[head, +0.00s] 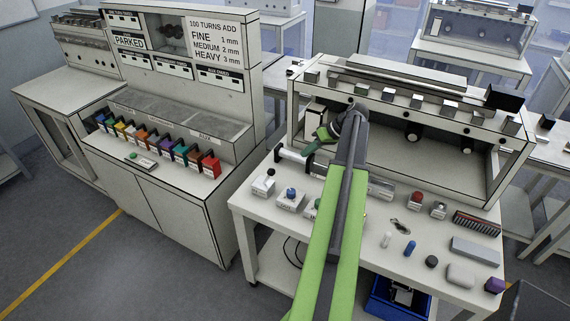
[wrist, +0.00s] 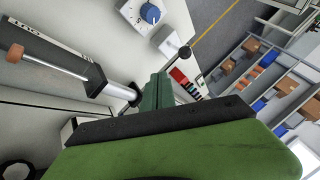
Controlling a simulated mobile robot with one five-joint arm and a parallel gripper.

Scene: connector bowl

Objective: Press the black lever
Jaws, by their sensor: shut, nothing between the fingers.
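A white box (head: 263,186) at the table's front left carries a small black-tipped lever (head: 270,172). In the wrist view this black ball tip (wrist: 185,52) stands on its stalk, above and right of my fingertips. My gripper (head: 309,149) has its green fingers closed together, with nothing between them. It is at the left end of the bench machine, behind and right of the lever box and apart from it. The closed fingers also show in the wrist view (wrist: 160,88). A dark bar handle (head: 291,154) is close to my fingertips; I cannot tell if they touch.
A box with a blue knob (head: 291,197) stands right of the lever box. The bench machine (head: 440,150) fills the table's back. Red knob (head: 416,199), blue cylinder (head: 409,248) and other small parts lie to the right.

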